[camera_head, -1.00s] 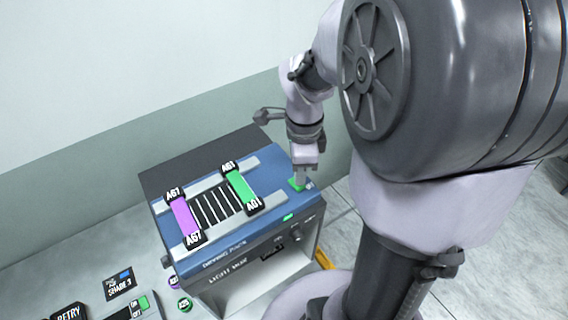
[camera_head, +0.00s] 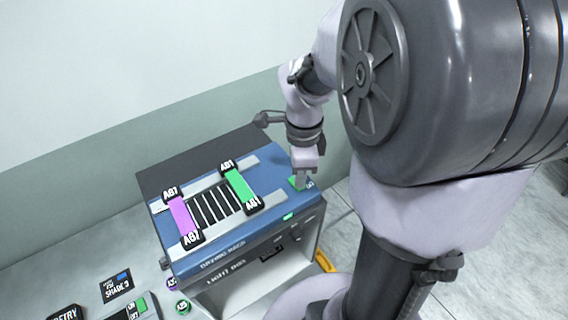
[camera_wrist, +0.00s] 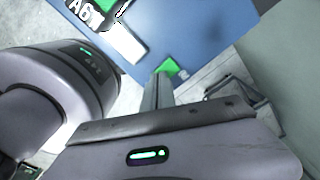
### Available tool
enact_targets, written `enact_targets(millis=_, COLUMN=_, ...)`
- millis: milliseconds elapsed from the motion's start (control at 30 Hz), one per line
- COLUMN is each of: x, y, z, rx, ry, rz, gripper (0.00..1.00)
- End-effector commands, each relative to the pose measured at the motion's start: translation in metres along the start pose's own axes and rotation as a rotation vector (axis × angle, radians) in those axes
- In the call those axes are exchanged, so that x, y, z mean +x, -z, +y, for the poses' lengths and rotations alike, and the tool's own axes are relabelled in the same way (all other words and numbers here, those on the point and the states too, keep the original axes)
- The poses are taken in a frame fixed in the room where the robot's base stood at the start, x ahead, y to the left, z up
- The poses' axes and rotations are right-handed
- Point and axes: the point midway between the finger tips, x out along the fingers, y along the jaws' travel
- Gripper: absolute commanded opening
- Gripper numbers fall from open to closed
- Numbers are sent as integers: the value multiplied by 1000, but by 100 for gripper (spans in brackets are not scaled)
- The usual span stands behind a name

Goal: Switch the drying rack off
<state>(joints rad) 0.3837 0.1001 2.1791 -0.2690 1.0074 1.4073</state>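The drying rack (camera_head: 230,238) is a blue-topped box with a dark back, standing against the wall. A green switch (camera_head: 293,184) sits on its top near the right corner, with a small white label beside it. The switch also shows as a green patch in the wrist view (camera_wrist: 168,67). My gripper (camera_head: 302,184) points down at this switch. Its fingers (camera_wrist: 157,92) look shut together, with nothing held. They partly cover the switch; I cannot tell whether they touch it. A small green light (camera_head: 289,216) glows on the rack's front edge.
A purple strip (camera_head: 182,214) and a green strip (camera_head: 239,188), with black tags at their ends, lie across the rack's rails. Another ON/OFF switch box (camera_head: 138,306) and a SHADE 3 card (camera_head: 115,286) lie on the counter at lower left.

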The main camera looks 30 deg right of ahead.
Motion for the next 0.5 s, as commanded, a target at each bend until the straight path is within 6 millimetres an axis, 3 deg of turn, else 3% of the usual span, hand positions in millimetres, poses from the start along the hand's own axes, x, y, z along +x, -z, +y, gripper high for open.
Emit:
enact_targets(millis=233, x=-1, y=0, z=0, rx=0, ry=0, rz=0, gripper=0)
enact_targets(millis=500, x=-30, y=0, z=0, rx=0, ry=1, rz=0, gripper=0)
